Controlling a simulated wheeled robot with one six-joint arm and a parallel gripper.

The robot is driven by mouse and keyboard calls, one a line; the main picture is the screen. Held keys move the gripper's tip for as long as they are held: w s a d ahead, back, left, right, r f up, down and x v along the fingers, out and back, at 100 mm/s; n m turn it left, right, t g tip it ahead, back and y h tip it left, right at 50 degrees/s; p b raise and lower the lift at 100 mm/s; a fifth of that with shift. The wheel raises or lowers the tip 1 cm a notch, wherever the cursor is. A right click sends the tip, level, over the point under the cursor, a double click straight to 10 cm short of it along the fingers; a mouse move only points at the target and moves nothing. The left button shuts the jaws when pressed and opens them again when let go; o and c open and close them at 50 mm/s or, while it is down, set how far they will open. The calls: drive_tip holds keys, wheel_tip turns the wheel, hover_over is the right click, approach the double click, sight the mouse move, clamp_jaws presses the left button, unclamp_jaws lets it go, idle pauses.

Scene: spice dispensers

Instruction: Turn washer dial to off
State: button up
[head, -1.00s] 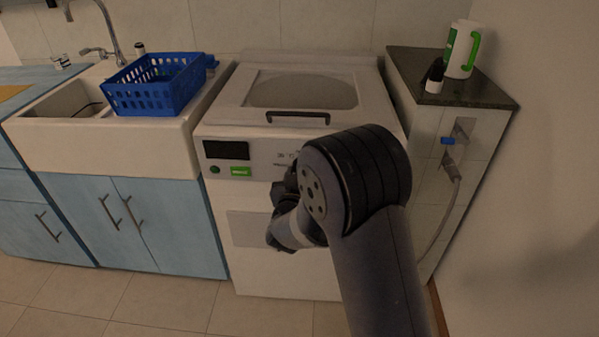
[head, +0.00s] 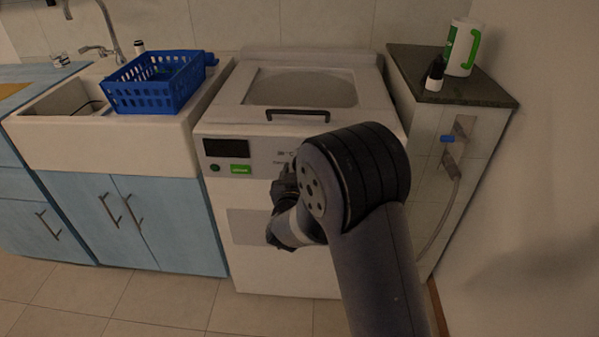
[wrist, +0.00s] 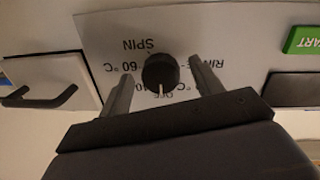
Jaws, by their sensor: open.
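The black washer dial (wrist: 160,73) shows in the wrist view, where the panel appears upside down. Its pale pointer line points down in the picture, towards a small label partly hidden by my gripper. SPIN is above the dial, 60 °C to its left and RINSE to its right. My gripper (wrist: 161,72) is open, with one finger on each side of the dial and visible gaps. In the head view, my gripper (head: 286,176) is at the front panel of the white washer (head: 262,262), and my arm hides the dial.
The washer has a dark display (head: 227,148), a green button (head: 240,169) and a black lid handle (head: 298,115). A blue basket (head: 150,97) stands by the sink at left.

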drive_tip(key=s+a, duration=0.1)
drive_tip(key=s, duration=0.9)
drive_tip(key=shift+s+r, duration=0.2)
drive_tip(key=shift+s, duration=0.15)
drive_tip(key=w+d, duration=0.1)
drive_tip(key=w, duration=0.9)
drive_tip(key=shift+w+f, duration=0.2)
drive_tip(key=shift+w, duration=0.2)
